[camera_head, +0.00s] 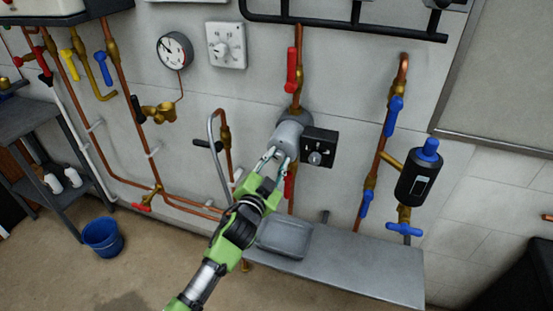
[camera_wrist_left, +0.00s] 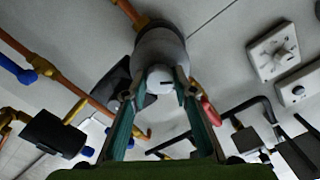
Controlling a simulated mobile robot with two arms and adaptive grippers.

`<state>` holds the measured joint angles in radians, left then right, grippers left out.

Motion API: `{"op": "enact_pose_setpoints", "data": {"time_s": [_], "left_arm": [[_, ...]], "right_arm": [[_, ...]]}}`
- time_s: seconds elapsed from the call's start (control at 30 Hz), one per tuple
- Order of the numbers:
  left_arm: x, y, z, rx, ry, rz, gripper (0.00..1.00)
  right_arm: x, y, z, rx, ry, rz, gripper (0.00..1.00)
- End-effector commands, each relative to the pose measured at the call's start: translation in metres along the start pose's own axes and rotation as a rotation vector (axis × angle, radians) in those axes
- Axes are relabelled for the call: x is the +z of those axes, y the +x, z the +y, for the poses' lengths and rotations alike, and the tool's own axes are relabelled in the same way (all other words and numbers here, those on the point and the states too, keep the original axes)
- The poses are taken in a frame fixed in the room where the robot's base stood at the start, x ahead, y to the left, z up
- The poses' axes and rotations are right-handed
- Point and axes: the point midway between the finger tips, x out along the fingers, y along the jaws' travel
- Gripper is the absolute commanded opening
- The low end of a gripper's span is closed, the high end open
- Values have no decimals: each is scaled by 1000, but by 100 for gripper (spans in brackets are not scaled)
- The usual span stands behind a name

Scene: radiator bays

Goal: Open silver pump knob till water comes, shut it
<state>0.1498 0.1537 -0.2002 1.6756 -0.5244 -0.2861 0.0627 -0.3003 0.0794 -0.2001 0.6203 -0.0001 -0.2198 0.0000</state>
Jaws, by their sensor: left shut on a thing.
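The silver pump (camera_head: 291,131) is a grey cylinder on the copper pipe at the middle of the wall. In the left wrist view its round body (camera_wrist_left: 163,45) faces me, with a pale knob (camera_wrist_left: 160,76) bearing a dark mark at its front. My left gripper (camera_head: 274,158) reaches up from below and is shut on the knob, with one finger on each side of it. The fingers partly hide the knob in the head view. No running water is visible. My right gripper is not in view.
A black box with a grey dial (camera_head: 319,147) sits just right of the pump. Red-handled valves (camera_head: 292,71) are on the pipe above and below. A grey tray (camera_head: 285,237) lies on the bench (camera_head: 365,262) below. A blue bucket (camera_head: 103,237) stands on the floor at left.

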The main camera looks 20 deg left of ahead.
Motion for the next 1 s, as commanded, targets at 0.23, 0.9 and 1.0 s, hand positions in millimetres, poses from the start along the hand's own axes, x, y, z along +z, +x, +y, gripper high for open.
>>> {"op": "enact_pose_setpoints", "data": {"time_s": [0.23, 0.9, 1.0], "left_arm": [[-1, 0, 0, 0, 229, 1, 4], [-1, 0, 0, 0, 559, 2, 4], [-1, 0, 0, 0, 568, 2, 4]], "right_arm": [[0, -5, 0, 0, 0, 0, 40], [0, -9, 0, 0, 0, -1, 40], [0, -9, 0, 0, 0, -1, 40]]}}
